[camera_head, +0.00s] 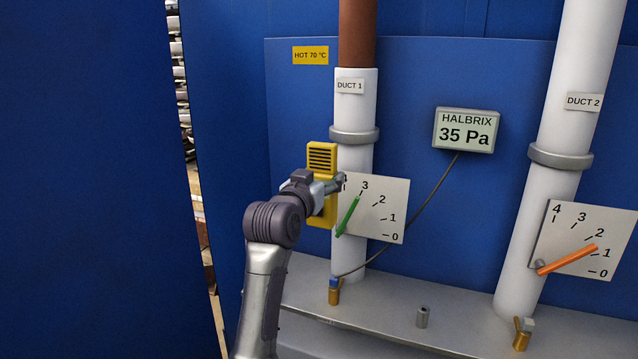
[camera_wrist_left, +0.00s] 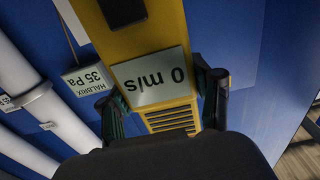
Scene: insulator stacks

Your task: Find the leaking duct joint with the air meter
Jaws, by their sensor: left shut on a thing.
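My left gripper (camera_head: 331,185) is shut on the yellow air meter (camera_head: 321,216), held upright with its slotted grille up. In the left wrist view its display (camera_wrist_left: 152,77) reads 0 m/s, upside down, between the fingers (camera_wrist_left: 163,100). The meter is just left of DUCT 1 (camera_head: 352,104), its grille near the height of that duct's grey joint collar (camera_head: 354,135); I cannot tell whether they touch. DUCT 2 (camera_head: 545,203) stands to the right with its own joint collar (camera_head: 560,156). My right gripper is not in view.
A HALBRIX display (camera_head: 466,131) reads 35 Pa, its cable running down to DUCT 1's foot. DUCT 1's green lever (camera_head: 348,216) points near 3; DUCT 2's orange lever (camera_head: 568,260) points near 1. A HOT 70 °C sign (camera_head: 310,55) is beside DUCT 1's brown upper part (camera_head: 358,32).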

